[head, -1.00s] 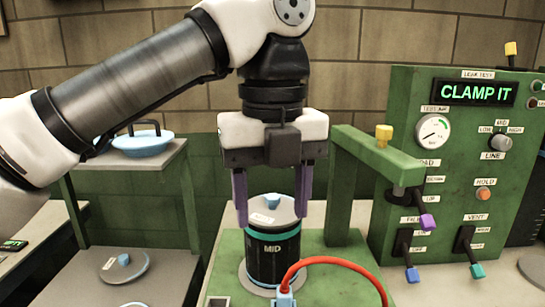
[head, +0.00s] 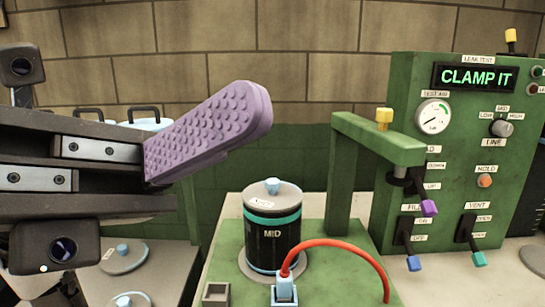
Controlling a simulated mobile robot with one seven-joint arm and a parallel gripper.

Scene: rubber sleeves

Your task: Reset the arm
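My gripper (head: 215,135) is large and close to the camera at the left, with a purple, bumpy finger pad pointing up and right. The frame does not show clearly how far apart the fingers are, and nothing shows in its grip. The black canister (head: 272,238) marked MID, with teal bands, stands upright on the green stand, apart from my gripper. Its grey lid (head: 272,196) with a blue knob is on top.
The green clamp arm (head: 378,137) stands beside the canister on the right. A red hose (head: 340,254) with a blue connector (head: 284,290) curves in front. The green leak-test panel (head: 455,150) reads CLAMP IT. Grey lids (head: 124,258) lie on the left shelf, partly behind my gripper.

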